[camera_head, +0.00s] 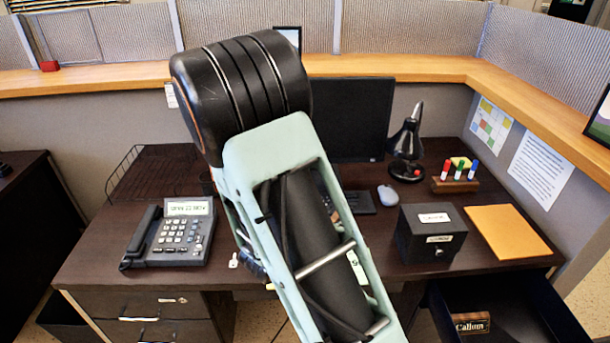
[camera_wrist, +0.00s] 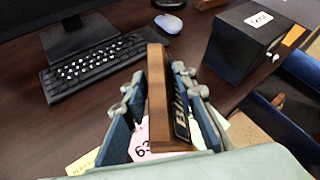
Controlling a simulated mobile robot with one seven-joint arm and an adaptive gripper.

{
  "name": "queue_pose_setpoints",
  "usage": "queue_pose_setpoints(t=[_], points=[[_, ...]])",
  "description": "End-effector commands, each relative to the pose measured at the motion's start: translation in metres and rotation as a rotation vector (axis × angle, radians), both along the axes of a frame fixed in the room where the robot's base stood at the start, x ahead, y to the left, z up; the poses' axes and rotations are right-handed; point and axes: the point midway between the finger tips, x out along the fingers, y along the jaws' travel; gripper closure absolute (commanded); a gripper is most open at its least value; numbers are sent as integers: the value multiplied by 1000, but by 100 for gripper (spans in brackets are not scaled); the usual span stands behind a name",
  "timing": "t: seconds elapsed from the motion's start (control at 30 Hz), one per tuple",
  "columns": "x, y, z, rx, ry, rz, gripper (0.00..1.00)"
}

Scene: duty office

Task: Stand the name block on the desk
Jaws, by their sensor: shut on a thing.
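My gripper (camera_wrist: 160,92) is shut on a brown wooden name block (camera_wrist: 157,95) with a dark lettered plate on its right face; only part of the lettering shows. The block is gripped between the two fingers and points away from the wrist, above the dark desk (camera_wrist: 100,118). Whether it touches the desk I cannot tell. Another wooden block with a plate reading "Callum" (camera_head: 471,322) lies in the open drawer (camera_head: 520,300) at the right.
A dark box (camera_head: 430,236), orange envelope (camera_head: 507,232), pen holder (camera_head: 455,184), lamp (camera_head: 407,150) and mouse (camera_head: 388,195) occupy the right side. The phone (camera_head: 172,232) is at left. A keyboard (camera_wrist: 95,66) and pink tag (camera_wrist: 140,150) lie near the gripper. Bare desk shows at front left.

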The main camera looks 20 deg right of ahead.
Motion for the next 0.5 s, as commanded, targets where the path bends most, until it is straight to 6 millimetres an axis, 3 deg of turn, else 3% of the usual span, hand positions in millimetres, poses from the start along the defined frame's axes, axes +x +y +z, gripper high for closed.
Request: queue_pose_setpoints(t=[0.03,0.3,0.5], points=[[-5,-11,13,-3,0,-48,100],[-21,-41,18,0,-2,-184,100],[9,-42,3,1,-2,-191,100]])
